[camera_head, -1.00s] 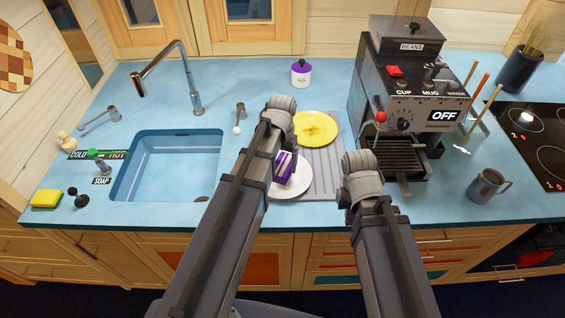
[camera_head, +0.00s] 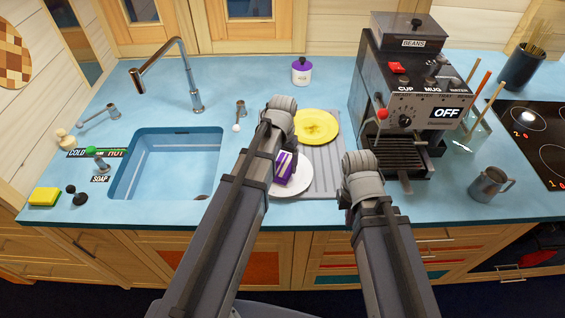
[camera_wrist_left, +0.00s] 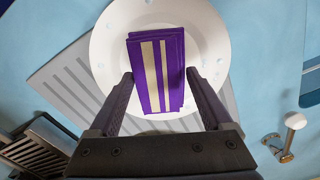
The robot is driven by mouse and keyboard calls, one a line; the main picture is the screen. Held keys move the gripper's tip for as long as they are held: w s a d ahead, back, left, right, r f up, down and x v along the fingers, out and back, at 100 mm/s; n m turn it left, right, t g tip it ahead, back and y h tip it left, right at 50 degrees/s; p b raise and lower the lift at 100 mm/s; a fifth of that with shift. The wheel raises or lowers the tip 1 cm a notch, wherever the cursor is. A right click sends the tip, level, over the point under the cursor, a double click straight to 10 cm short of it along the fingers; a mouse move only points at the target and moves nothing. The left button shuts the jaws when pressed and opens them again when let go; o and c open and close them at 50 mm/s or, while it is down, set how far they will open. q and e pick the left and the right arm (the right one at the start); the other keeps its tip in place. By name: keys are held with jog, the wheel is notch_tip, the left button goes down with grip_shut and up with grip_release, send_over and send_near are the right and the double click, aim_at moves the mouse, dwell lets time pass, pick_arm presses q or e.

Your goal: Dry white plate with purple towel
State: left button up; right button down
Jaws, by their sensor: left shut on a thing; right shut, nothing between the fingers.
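The white plate (camera_head: 294,184) lies flat at the front of the grey drainboard, partly hidden by my left arm. The folded purple towel (camera_head: 285,168), with pale stripes, lies over the plate. In the left wrist view the towel (camera_wrist_left: 176,80) covers the middle of the white plate (camera_wrist_left: 108,52), with small drops showing on the plate around it. My left gripper (camera_wrist_left: 158,77) has its fingers on both sides of the towel and is shut on it. My right gripper (camera_head: 362,165) is shut and empty, right of the drainboard; its fingertips are hard to make out.
A yellow plate (camera_head: 317,127) lies on the drainboard (camera_head: 325,172) behind the white plate. The sink (camera_head: 165,165) is to the left. A coffee machine (camera_head: 400,110) stands to the right, close to my right gripper, with a metal mug (camera_head: 488,186) beyond it.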

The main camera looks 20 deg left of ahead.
pick_arm(q)
jog(key=shift+f+b, duration=0.4)
jog(key=shift+f, duration=0.05)
jog(key=shift+a+r, duration=0.1)
jog(key=shift+a, duration=0.05)
jog(key=shift+w+a+r, duration=0.15)
jog(key=shift+a, duration=0.85)
jog(key=shift+s+d, duration=0.15)
jog(key=shift+d, duration=1)
jog(key=shift+s+d, duration=0.15)
jog(key=shift+d, duration=0.95)
jog(key=shift+w+a, duration=0.15)
jog(key=shift+a, duration=0.95)
jog(key=shift+w+a, duration=0.15)
jog(key=shift+a, duration=0.95)
jog(key=shift+s+d, duration=0.15)
jog(key=shift+d, duration=0.95)
jog(key=shift+s+d, duration=0.15)
jog(key=shift+d, duration=0.95)
